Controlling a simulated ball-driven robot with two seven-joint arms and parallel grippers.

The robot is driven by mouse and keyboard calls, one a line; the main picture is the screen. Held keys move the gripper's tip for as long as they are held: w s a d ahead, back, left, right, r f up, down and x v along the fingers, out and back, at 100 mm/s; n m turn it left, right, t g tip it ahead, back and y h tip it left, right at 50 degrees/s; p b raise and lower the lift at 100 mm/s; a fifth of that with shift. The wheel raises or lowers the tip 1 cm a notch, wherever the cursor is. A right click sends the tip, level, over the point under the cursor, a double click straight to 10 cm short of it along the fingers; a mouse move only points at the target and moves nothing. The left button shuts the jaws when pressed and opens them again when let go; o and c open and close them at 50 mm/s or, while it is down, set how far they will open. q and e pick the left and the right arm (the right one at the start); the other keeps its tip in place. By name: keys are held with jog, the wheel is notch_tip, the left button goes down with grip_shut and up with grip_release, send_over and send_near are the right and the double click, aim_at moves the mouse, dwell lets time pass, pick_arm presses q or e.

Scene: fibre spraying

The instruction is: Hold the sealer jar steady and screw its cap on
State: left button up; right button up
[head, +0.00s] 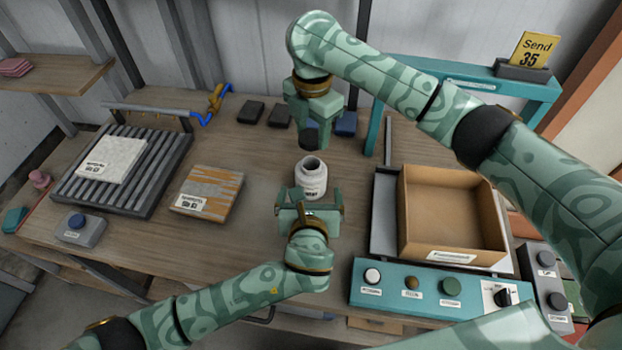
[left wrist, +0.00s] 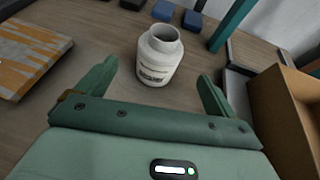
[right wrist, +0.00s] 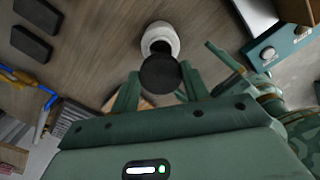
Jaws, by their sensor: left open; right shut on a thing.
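The white sealer jar (head: 311,180) stands upright and uncapped on the wooden table, its dark mouth open to view. It also shows in the left wrist view (left wrist: 160,58) and in the right wrist view (right wrist: 160,36). My left gripper (head: 309,211) is open on the near side of the jar, its fingers pointing toward it and apart from it. My right gripper (right wrist: 160,88) is shut on the dark round cap (right wrist: 161,75). In the head view the cap (head: 311,132) is held above and slightly behind the jar, apart from it.
An open cardboard box (head: 452,212) stands right of the jar, behind a teal button panel (head: 425,290). Dark blocks (head: 250,111) and a blue block (head: 345,123) sit behind.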

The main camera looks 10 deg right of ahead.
pick_arm(q)
jog(key=x, duration=1)
jog(key=shift+r, duration=0.1)
jog(key=c, duration=1.4)
jog(key=shift+c, duration=0.2)
pick_arm(e)
send_over(312, 163)
jog(key=shift+f, duration=2.5)
jog(key=shift+f, duration=0.9)
jog(key=shift+f, duration=0.55)
pick_arm(q)
jog(key=c, duration=0.5)
pick_arm(e)
jog(key=m, duration=0.6)
jog(key=shift+m, duration=0.3)
